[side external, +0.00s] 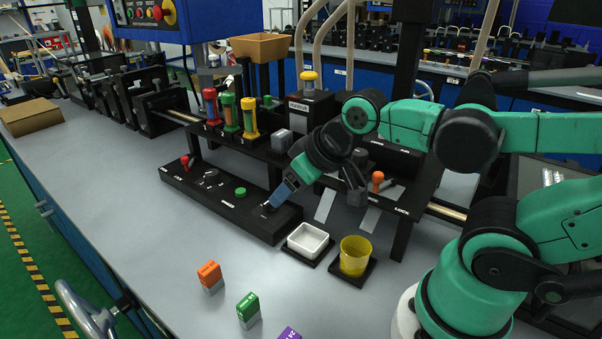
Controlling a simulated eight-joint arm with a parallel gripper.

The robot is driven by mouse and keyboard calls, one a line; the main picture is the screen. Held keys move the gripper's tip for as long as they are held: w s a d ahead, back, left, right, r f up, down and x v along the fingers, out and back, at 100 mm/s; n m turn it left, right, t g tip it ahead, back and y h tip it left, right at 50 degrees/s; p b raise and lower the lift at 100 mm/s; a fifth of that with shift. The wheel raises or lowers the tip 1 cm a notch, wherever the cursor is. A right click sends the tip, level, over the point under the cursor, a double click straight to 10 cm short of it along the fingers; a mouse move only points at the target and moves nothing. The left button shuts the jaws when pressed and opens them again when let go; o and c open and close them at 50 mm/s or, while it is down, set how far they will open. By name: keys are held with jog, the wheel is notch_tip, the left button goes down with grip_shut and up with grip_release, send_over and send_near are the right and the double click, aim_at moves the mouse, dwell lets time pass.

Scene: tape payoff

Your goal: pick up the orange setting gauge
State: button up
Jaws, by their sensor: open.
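The orange setting gauge (209,273) is a small block with an orange upper part and a grey lower part. It stands on the grey bench at the lower left of the side external view, apart from other things. My gripper (314,194) is open, above and to the right of the gauge in the picture, over the black control panel and near the white tray. It is well clear of the gauge. I see nothing held between the fingers, though the dark background makes the fingertips hard to make out.
A green gauge (248,308) and a partly cut-off purple gauge (289,334) stand near the orange one. A white tray (307,241) and a yellow cup (355,255) sit on black bases. The long black panel (232,211) has knobs and buttons.

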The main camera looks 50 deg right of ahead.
jog(key=m+g+y, duration=0.5)
jog(key=m+y, duration=0.4)
jog(key=m, duration=0.4)
send_near(212, 264)
jog(key=w+a, duration=0.2)
jog(key=f+m+y, duration=0.1)
jog(key=f+m, duration=0.1)
jog(key=a+f+m+g+y, duration=0.1)
jog(key=f+y, duration=0.1)
jog(key=shift+w+m+g, duration=0.1)
jog(key=shift+m+g, duration=0.2)
jog(key=shift+m, duration=0.1)
jog(key=shift+f+m+y, duration=0.5)
jog(key=shift+f+y, duration=0.05)
jog(key=shift+y, duration=0.05)
jog(key=shift+s+a+f+g, duration=0.1)
jog(key=shift+s+f+g, duration=0.05)
jog(key=shift+s+g, duration=0.15)
jog(key=shift+x, duration=2.75)
grip_shut()
